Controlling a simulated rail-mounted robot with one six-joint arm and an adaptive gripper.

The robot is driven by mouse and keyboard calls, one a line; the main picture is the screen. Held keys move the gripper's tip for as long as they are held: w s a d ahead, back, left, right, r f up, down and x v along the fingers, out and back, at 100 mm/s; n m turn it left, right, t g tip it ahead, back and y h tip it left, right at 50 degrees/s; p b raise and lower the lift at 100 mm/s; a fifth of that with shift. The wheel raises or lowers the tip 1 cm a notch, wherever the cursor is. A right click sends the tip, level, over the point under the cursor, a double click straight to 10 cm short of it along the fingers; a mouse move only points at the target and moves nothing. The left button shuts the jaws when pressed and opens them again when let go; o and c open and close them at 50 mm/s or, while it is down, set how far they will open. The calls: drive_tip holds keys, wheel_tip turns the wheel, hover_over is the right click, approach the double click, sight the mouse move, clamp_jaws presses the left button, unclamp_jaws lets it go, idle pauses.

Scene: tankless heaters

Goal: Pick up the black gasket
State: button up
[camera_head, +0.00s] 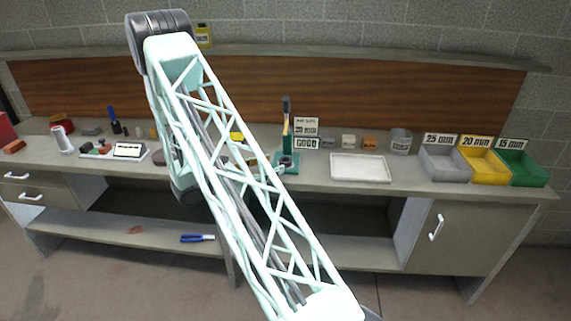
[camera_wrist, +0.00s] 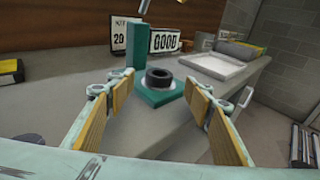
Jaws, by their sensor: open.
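The black gasket (camera_wrist: 159,77) is a thick dark ring. It lies flat on the teal base (camera_wrist: 141,90) of a small press-like stand in the wrist view. The stand also shows in the head view (camera_head: 287,165), where the gasket appears as a small dark ring (camera_head: 286,161). In the wrist view my gripper (camera_wrist: 156,98) is open and empty, with its tan-padded fingers to the left and right. The gasket sits between and beyond the fingertips, apart from them. My arm covers part of the bench left of the stand in the head view.
A white tray (camera_head: 359,168) lies right of the stand. Grey (camera_head: 441,165), yellow (camera_head: 484,167) and green (camera_head: 522,169) bins stand at the bench's right end. A "GOOD" sign (camera_wrist: 164,41) stands behind the stand. The bench front (camera_wrist: 188,145) near my gripper is clear.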

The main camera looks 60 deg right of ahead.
sight(286, 160)
idle(0.4)
drive_tip(key=shift+b+x, duration=0.65)
drive_tip(key=shift+x, duration=1.95)
drive_tip(key=shift+r, duration=0.15)
drive_tip(key=shift+c, duration=0.2)
drive_tip(key=c, duration=1)
drive_tip(key=shift+o, duration=0.2)
drive_tip(key=shift+r+p, duration=0.5)
drive_tip(key=shift+r, duration=0.95)
drive_tip(key=s+a+r+p, duration=0.2)
drive_tip(key=s+a, duration=0.7)
drive_tip(key=a, duration=0.4)
drive_tip(key=shift+a, duration=0.1)
